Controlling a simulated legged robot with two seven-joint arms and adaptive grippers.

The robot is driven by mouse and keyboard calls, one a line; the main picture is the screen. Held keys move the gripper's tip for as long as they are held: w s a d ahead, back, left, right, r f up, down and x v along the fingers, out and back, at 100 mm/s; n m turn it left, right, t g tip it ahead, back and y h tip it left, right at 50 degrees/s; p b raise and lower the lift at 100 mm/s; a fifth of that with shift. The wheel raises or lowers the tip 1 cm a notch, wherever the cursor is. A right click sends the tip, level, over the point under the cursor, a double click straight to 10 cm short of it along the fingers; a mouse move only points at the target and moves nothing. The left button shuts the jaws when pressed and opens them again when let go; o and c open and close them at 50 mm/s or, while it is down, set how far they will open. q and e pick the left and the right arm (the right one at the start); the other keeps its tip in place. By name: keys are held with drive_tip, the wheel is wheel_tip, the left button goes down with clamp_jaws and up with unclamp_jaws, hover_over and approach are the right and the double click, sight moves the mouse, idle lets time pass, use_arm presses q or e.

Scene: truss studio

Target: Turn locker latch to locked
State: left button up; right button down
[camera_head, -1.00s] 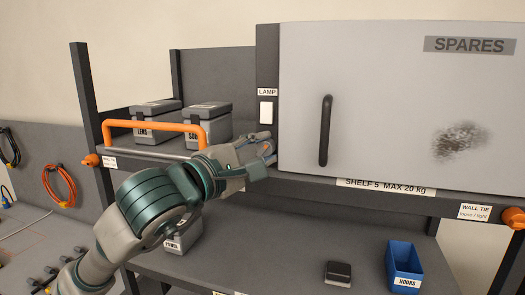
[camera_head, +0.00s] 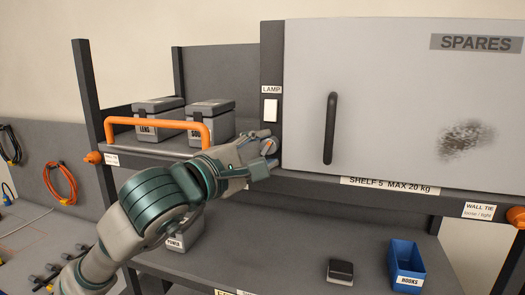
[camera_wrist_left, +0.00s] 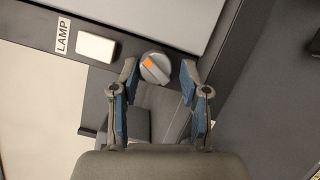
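The grey locker (camera_head: 400,95) marked SPARES stands on the shelf, its door closed with a dark vertical handle (camera_head: 330,128). The latch is a round grey knob (camera_wrist_left: 153,70) with an orange mark, on the dark strip left of the door, below the LAMP switch. The knob shows partly between my fingers in the head view (camera_head: 268,147). My left gripper (camera_wrist_left: 160,76) is open, with one finger on each side of the knob. A gap shows at both sides; whether the fingertips reach past its face is unclear. My right gripper is out of view.
A white LAMP switch (camera_head: 270,110) sits just above the knob. An orange rail (camera_head: 155,124) and grey cases (camera_head: 210,122) are left of my gripper. A blue HOOKS bin (camera_head: 406,266) and a dark box (camera_head: 340,271) stand on the lower shelf.

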use_arm(q)
drive_tip(key=shift+r, duration=0.15)
drive_tip(key=shift+s+a, duration=0.25)
drive_tip(key=shift+s, duration=0.2)
drive_tip(key=v, duration=1.1)
drive_tip(key=shift+a, duration=0.2)
